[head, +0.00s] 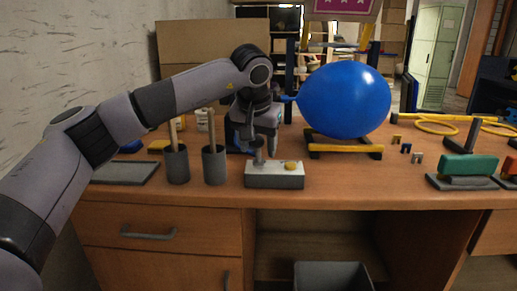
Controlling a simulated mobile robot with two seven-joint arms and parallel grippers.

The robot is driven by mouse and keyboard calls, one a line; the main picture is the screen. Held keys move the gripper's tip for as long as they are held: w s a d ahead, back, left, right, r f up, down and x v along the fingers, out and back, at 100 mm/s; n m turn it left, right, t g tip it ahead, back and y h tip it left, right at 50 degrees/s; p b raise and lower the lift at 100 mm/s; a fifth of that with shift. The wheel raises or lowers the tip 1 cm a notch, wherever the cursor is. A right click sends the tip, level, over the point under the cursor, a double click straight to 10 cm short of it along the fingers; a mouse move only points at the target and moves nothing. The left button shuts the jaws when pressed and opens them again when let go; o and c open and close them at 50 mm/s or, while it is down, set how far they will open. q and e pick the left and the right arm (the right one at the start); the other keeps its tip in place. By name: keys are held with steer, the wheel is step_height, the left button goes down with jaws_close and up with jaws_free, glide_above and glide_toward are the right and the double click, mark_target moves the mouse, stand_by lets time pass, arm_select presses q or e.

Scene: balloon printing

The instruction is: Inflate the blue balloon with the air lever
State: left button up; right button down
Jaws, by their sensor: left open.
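The blue balloon (344,100) is large and round, above a black and yellow stand (345,151) on the table. Its neck points left to a blue nozzle (288,99). A light grey box (273,176) with a yellow button on top sits at the table's front edge. A short grey lever (258,158) rises from the box. My left gripper (258,148) is over the lever, fingers pointing down and open; whether they touch the lever I cannot tell. My arm hides part of the apparatus behind it. My right gripper is not in view.
Two dark cups (214,166) with wooden handles stand left of the box, beside a grey tray (124,173). Small clips (406,148), a green-topped stamp (468,167) and a yellow hose (440,126) lie to the right. A grey bin (333,275) stands below the table.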

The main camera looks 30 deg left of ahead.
arm_select(q)
steer(key=shift+w+a+f, duration=0.1)
steer(key=shift+w+f, duration=0.1)
steer(key=shift+f, duration=0.3)
jaws_close()
